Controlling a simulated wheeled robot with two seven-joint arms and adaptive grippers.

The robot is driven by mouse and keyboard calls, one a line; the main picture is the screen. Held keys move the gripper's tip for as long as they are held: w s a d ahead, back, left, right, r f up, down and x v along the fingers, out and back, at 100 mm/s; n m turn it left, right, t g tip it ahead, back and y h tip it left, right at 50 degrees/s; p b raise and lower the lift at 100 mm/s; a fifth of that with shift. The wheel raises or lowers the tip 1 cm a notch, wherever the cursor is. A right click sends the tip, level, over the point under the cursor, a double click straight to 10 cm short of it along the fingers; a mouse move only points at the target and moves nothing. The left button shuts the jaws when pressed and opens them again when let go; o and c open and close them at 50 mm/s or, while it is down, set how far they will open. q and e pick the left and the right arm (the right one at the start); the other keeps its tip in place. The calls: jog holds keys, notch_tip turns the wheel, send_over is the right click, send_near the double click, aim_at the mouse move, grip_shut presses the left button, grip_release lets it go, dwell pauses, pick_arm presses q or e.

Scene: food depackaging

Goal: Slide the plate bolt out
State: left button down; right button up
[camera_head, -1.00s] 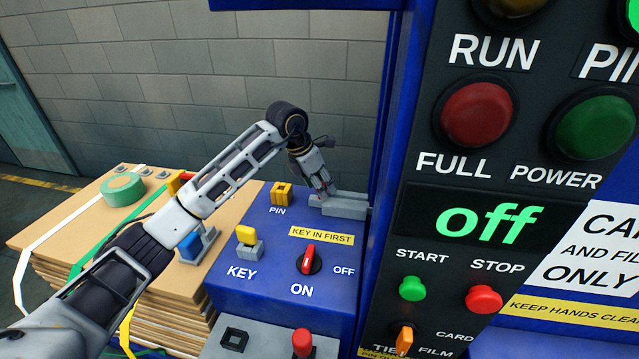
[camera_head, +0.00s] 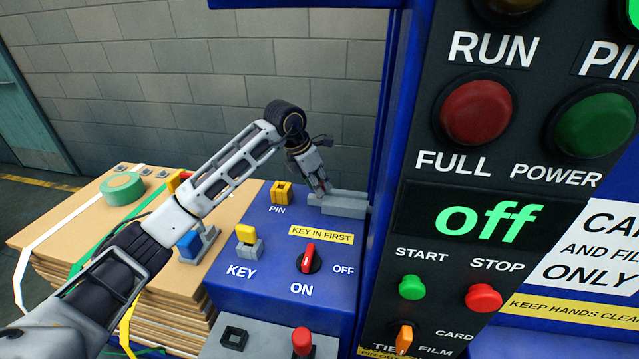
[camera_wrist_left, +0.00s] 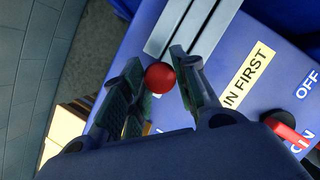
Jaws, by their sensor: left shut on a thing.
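The plate bolt's grey metal guide (camera_head: 345,208) lies on the blue console's back right corner, against the blue post. In the left wrist view two parallel grey bars (camera_wrist_left: 196,25) of it run away upward. The bolt's round red knob (camera_wrist_left: 160,77) sits between the fingers at the near end of these bars. My left gripper (camera_head: 322,188) is at the guide's left part, shut on the knob. In the head view the fingers and distance leave the knob too small to make out. My right gripper is in neither view.
The blue console carries a yellow PIN block (camera_head: 281,193), a yellow KEY piece (camera_head: 247,235) and a red switch (camera_head: 308,258). The black control panel (camera_head: 440,170) rises on the right, its display reading "off". A cardboard stack (camera_head: 60,215) with green tape stands left.

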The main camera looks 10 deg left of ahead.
pick_arm(q)
jog(key=a, duration=0.4)
jog(key=shift+b, duration=0.35)
jog(key=shift+a, duration=0.2)
jog(key=c, duration=1.5)
grip_release()
jog(key=shift+a, duration=0.1)
jog(key=o, duration=0.4)
jog(key=shift+a, duration=0.1)
jog(key=shift+r, duration=0.15)
jog(key=shift+s+a+r, duration=0.1)
jog(key=shift+s+r, duration=0.05)
jog(key=shift+r, duration=0.4)
jog(key=v, duration=1)
jog(key=shift+r, duration=0.25)
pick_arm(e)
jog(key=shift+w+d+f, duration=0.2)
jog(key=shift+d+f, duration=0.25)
